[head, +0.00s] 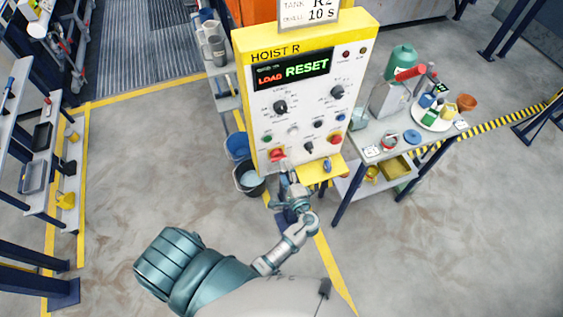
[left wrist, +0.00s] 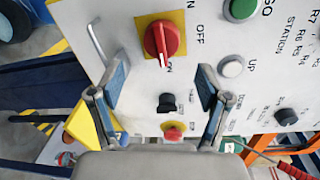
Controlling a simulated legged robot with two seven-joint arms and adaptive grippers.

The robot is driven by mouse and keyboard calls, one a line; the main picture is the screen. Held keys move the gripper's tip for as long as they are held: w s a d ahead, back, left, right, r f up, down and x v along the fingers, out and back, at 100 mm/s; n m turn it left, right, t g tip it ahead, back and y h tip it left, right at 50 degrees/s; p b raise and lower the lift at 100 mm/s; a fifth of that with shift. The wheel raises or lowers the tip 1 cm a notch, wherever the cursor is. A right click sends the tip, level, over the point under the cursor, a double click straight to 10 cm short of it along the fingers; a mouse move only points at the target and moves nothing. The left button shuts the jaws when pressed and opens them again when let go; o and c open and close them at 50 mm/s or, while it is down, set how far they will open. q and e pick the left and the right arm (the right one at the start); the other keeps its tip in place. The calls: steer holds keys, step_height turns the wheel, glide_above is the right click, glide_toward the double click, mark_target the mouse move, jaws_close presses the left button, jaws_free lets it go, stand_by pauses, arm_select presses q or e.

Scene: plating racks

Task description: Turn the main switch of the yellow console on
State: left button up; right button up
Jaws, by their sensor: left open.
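The yellow console (head: 246,110) has a white front panel, with a lit display reading LOAD and RESET. Its red main switch (head: 277,155) sits at the lower left of the panel. In the left wrist view the red switch (left wrist: 163,40) is a knob on a yellow square plate. In the head view my left gripper (head: 290,187) is just below the panel. My right gripper is not visible.
Near the switch are a black knob (left wrist: 167,103), a red button (left wrist: 172,133), a white button (left wrist: 232,66) and a green button (left wrist: 242,8). A bent metal handle (left wrist: 97,40) is at left. A cluttered side table (head: 376,152) stands right; buckets (head: 250,180) stand left.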

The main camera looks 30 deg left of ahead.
arm_select(q)
steer(key=v, duration=0.5)
steer(key=shift+s+d, duration=0.15)
steer(key=shift+d, duration=0.1)
steer(key=shift+a, duration=0.1)
